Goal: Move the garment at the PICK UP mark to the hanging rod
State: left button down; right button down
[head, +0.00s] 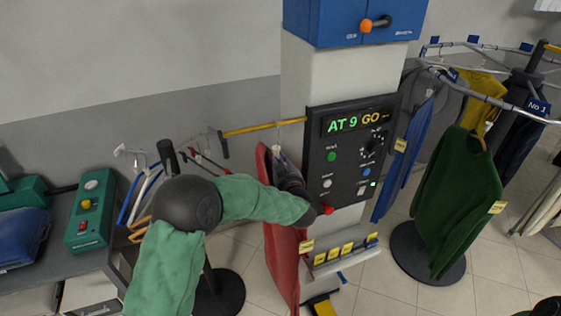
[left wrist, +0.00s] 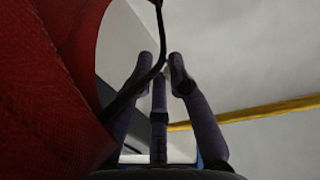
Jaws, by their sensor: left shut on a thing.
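A red garment (head: 279,255) hangs in front of the control panel's left side in the head view. It fills the left of the left wrist view (left wrist: 45,90). My left gripper (head: 283,160) is at the garment's top, partly hidden by my forearm. In the left wrist view its fingers (left wrist: 160,75) are closed around the thin dark hanger (left wrist: 155,60) of the garment. A yellow rod (head: 250,129) sticks out left from the column, just above the gripper. The rod also crosses the right of the left wrist view (left wrist: 250,115). I cannot tell whether the hook touches it. My right gripper is not in view.
The control panel (head: 347,150) reads "AT 9 GO" beside my forearm. A round rack (head: 470,45) with a green sweater (head: 455,200) stands right. Empty hangers (head: 145,190) hang left, near a counter with a green box (head: 90,210).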

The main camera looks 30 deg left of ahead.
pick_arm(q)
jog(key=c, duration=1.1)
grip_release()
jog(key=v, duration=1.2)
jog(key=w+d+p+v, duration=0.1)
jog(key=p+v, duration=0.2)
jog(key=v, duration=1.3)
jog(key=shift+w+d+f+p, duration=0.25)
jog(key=shift+d+f+p, duration=0.1)
jog(key=shift+f, duration=0.1)
